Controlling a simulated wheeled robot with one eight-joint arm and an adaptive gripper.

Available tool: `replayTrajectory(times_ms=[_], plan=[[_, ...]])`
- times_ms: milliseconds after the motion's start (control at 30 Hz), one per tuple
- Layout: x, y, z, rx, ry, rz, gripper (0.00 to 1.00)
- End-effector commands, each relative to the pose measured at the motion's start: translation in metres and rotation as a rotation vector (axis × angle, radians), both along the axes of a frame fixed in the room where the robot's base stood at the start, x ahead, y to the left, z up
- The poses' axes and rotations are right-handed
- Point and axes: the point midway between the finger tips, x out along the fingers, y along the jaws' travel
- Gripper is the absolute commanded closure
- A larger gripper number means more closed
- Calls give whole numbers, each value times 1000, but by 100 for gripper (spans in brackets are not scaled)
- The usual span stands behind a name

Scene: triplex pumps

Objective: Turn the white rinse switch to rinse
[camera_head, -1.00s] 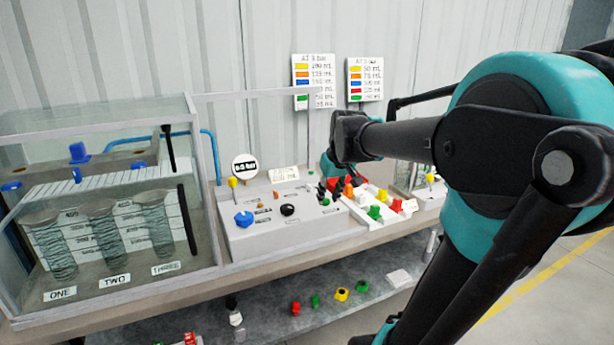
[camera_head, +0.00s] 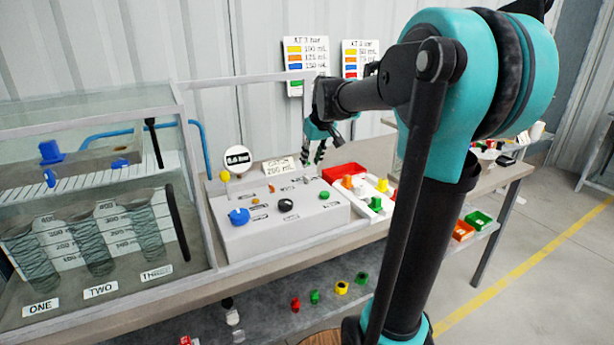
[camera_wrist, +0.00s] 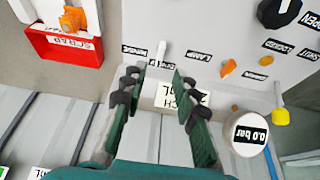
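The white rinse switch (camera_wrist: 161,50) is a small white lever on the grey control panel (camera_wrist: 225,25), beside a label that reads RINSE (camera_wrist: 133,50) in the wrist view. My gripper (camera_wrist: 155,78) is open and empty. Its two dark fingers are apart, with the switch showing just beyond and between their tips. I cannot tell the height between tips and panel. In the head view, my gripper (camera_head: 316,160) points down over the back right part of the panel (camera_head: 290,235). The switch is too small to make out surely there.
The panel also carries a blue knob (camera_head: 239,216), a black knob (camera_head: 285,205), a green button (camera_head: 324,195) and an orange lever (camera_wrist: 228,67). A round gauge (camera_wrist: 249,130) stands behind it. A red scrap tray (camera_wrist: 60,45) is beside it. A glass tank (camera_head: 90,200) stands left.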

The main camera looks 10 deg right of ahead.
Motion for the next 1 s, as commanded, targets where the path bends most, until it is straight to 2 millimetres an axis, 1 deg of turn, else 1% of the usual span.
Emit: replayTrajectory(times_ms=[33,200,400,567,833,867,1000], plan=[[5,2,-10,0,0,1,71],[16,6,-40,0,0,1,71],[26,8,-63,0,0,0,71],[28,9,-72,0,0,0,71],[29,9,-73,0,0,0,71],[29,9,-73,0,0,0,72],[29,9,-73,0,0,0,89]])
